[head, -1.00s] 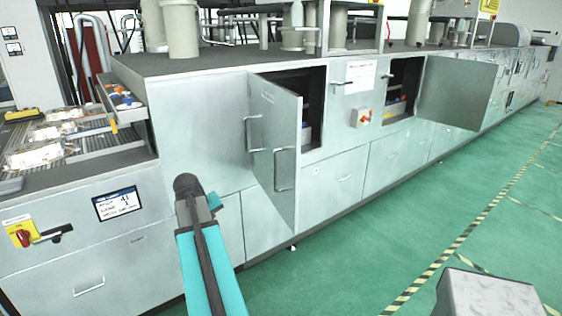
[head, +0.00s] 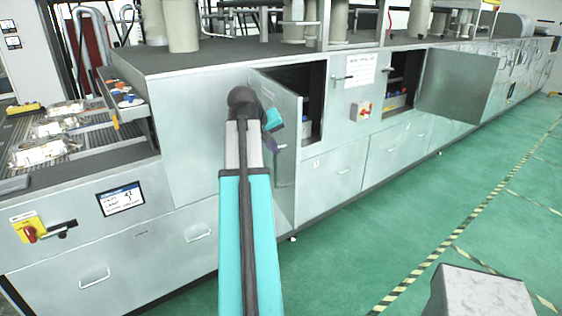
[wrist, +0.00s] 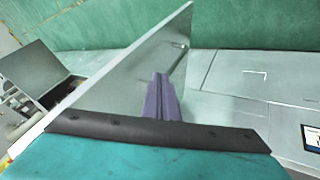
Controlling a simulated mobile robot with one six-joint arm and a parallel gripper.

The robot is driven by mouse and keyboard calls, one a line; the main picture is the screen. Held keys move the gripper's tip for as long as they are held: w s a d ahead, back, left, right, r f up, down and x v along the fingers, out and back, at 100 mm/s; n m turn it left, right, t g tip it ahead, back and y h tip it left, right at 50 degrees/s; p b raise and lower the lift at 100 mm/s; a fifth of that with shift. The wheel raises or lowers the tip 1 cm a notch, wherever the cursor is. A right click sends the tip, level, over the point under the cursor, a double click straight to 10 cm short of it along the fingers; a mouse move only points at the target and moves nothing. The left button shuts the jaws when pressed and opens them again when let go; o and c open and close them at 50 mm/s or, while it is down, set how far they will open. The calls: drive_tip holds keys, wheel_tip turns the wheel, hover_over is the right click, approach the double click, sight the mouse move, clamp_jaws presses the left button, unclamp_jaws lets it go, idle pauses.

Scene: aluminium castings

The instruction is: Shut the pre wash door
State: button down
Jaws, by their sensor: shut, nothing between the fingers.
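Two doors stand open on the long metal machine. The nearer door (head: 287,175) is swung well out from its dark opening; its small label is unreadable, so I cannot confirm which is the pre wash door. The farther door (head: 455,88) is also open. My gripper (head: 273,146), with purple fingers, is shut and empty at the nearer door's outer face. In the wrist view, the shut fingers (wrist: 160,98) stand close in front of a door panel (wrist: 125,75); whether they touch it is unclear.
A sliding tray (head: 125,97) and a conveyor (head: 75,150) with parts are at the left. Green floor (head: 370,230) is clear in front. A grey box-like block (head: 482,290) is at the lower right.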

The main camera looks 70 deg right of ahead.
drive_tip(key=shift+d+f, duration=0.1)
drive_tip(key=shift+f, duration=0.05)
drive_tip(key=p+x, duration=0.3)
drive_tip(key=x, duration=0.6)
drive_tip(key=shift+d+f, duration=0.2)
drive_tip(key=shift+f, duration=0.05)
idle(0.4)
